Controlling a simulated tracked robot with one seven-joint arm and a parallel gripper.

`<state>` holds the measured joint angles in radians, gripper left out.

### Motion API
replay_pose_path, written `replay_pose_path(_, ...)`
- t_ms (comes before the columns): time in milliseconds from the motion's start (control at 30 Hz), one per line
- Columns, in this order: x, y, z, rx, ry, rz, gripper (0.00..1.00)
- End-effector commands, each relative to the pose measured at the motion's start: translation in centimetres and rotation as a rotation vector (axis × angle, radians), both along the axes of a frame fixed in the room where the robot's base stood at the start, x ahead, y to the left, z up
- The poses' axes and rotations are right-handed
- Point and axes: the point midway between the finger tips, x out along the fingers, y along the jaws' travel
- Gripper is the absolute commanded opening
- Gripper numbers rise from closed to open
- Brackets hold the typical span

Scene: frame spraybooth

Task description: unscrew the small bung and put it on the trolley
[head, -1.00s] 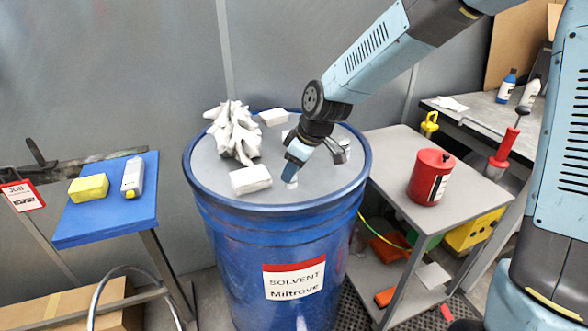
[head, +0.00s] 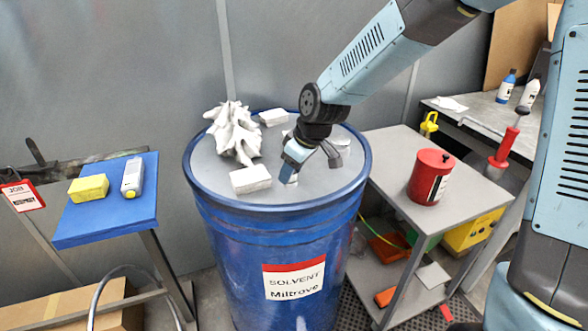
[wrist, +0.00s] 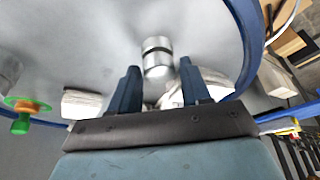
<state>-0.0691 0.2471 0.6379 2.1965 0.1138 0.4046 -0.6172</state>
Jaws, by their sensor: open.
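The small bung (wrist: 157,57) is a short silvery cylinder with a dark band, standing on the grey lid of the blue solvent drum (head: 262,236). In the head view only a pale bit of the bung (head: 292,179) shows beside a fingertip. My gripper (head: 310,170) is open just over the lid. In the wrist view the two blue fingers of my gripper (wrist: 157,72) stand apart, with the bung between and just beyond their tips; contact cannot be told. The grey trolley (head: 391,150) stands right of the drum.
A red can (head: 431,177) stands on the trolley top; its left part is bare. On the drum lid lie a crumpled white cloth (head: 233,134) and white blocks (head: 250,179), close to my gripper. A blue stand (head: 107,214) is at left, a bench (head: 484,115) at right.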

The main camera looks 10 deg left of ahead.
Motion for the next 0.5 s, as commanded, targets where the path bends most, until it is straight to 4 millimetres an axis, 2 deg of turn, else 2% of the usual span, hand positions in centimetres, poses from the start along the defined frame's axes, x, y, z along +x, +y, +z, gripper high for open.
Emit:
replay_pose_path(300, -0.18, 0.13, 0.0, 0.0, -0.001, -0.177, 0.47)
replay_pose_path(500, -0.14, 0.05, 0.01, 0.0, 0.0, -0.235, 0.47)
